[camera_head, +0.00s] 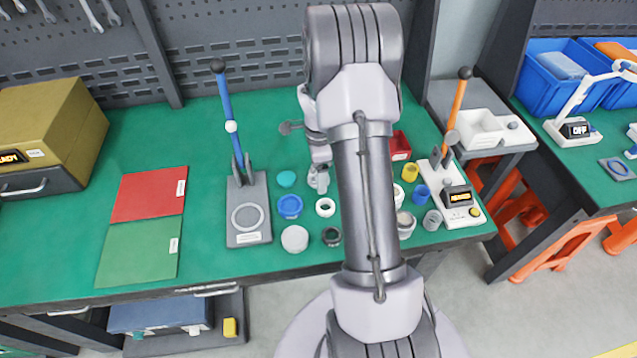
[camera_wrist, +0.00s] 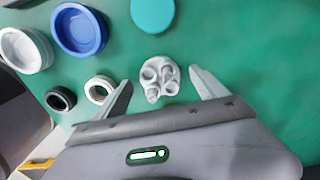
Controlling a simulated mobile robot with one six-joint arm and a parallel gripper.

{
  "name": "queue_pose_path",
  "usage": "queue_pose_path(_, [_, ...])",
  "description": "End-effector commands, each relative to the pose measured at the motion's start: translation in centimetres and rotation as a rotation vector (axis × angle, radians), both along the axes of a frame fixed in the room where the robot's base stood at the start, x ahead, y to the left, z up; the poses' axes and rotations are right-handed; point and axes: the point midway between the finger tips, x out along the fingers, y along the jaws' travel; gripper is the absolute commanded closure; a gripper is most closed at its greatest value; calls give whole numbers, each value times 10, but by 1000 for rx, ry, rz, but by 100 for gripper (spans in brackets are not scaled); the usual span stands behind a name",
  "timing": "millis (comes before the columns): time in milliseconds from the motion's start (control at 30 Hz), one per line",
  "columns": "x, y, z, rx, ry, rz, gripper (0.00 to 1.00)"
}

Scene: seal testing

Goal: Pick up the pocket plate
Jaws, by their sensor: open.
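The pocket plate (camera_wrist: 160,76) is a small grey-white piece with several round hollows. It lies on the green bench top in the wrist view, and I take the small pale piece (camera_head: 319,181) in the head view to be it. My gripper (camera_wrist: 161,80) is open, with one finger on the left of the plate and one on the right. There is a gap on each side, and the fingers hold nothing. In the head view my arm hides part of the bench around it.
A teal disc (camera_wrist: 153,14), a blue cup (camera_wrist: 80,29), a white ring (camera_wrist: 99,89) and a black ring (camera_wrist: 60,99) lie nearby. A blue-handled press (camera_head: 248,205) stands to the left. The bench right of the plate is clear in the wrist view.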

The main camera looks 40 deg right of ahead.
Motion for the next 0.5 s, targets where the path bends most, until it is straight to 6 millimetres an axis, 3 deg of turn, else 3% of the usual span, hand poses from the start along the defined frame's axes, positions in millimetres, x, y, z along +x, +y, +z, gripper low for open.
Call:
queue_pose_path(33, [0, 0, -8, 0, 0, 0, 18])
queue_pose_path(200, [0, 0, -6, -1, -1, 0, 18])
queue_pose_path(500, [0, 0, -6, -1, -1, 0, 75])
